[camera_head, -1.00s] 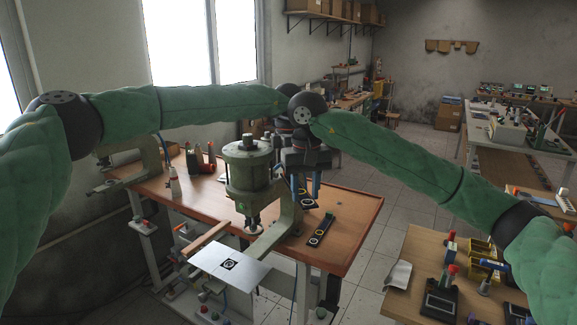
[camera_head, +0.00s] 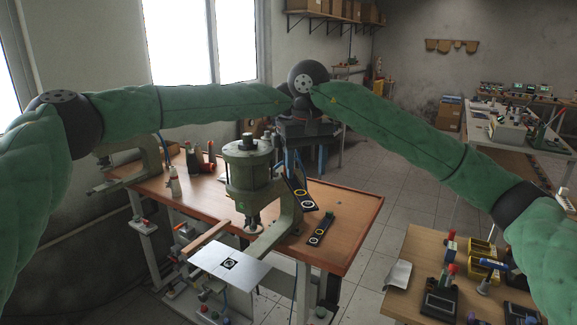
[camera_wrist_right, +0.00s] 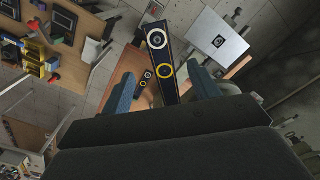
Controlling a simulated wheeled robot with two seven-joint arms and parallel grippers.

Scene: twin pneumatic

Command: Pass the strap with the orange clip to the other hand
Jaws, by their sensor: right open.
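I cannot make out a strap with an orange clip in either view. My right gripper (camera_head: 305,160) hangs behind the green press in the head view, its two blue fingers apart. In the right wrist view the open fingers (camera_wrist_right: 162,93) stand on either side of a long black plate (camera_wrist_right: 160,52) with a white ring and a yellow ring. I cannot tell whether they touch it. The black plate also shows tilted beside the press in the head view (camera_head: 302,191). The left arm (camera_head: 190,104) reaches in from the left; its gripper is hidden.
The green press (camera_head: 250,172) stands on the orange-brown bench (camera_head: 350,208). A second black plate with rings (camera_head: 319,230) lies flat there. A white plate (camera_head: 246,277) sits in front. A wooden table with tools (camera_head: 412,247) is at right. Floor between them is clear.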

